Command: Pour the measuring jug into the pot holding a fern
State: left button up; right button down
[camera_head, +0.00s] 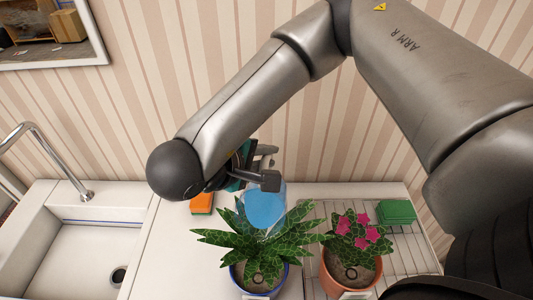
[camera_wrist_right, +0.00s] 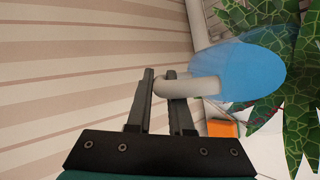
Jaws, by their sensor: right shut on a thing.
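My right gripper (camera_head: 262,172) is shut on the handle of the clear measuring jug (camera_head: 265,207), which holds blue liquid. The right wrist view shows the pale jug handle (camera_wrist_right: 198,89) between the fingers of the gripper (camera_wrist_right: 162,84), with the blue liquid (camera_wrist_right: 240,72) beyond. The jug is over the back leaves of a green leafy plant (camera_head: 262,248), the fern, in a blue-rimmed pot (camera_head: 285,279). Some leaves hide part of the jug's lower side. I see no stream of liquid; the jug's exact tilt is hard to tell. My left gripper is out of view.
A terracotta pot (camera_head: 352,287) with pink flowers stands right of the fern on a wire rack (camera_head: 405,245). A green block (camera_head: 396,212) lies behind it. An orange sponge (camera_head: 201,203) lies on the counter (camera_head: 172,243). A sink (camera_head: 75,262) with a tap (camera_head: 62,160) is left.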

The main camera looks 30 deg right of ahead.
jog(key=shift+s+a+m+t+h, duration=0.3)
jog(key=shift+s+a+t+h, duration=0.5)
jog(key=shift+s+h, duration=0.15)
dwell(5.5)
jog(key=shift+s+a+r, duration=0.1)
jog(key=shift+s+r, duration=0.05)
dwell(1.3)
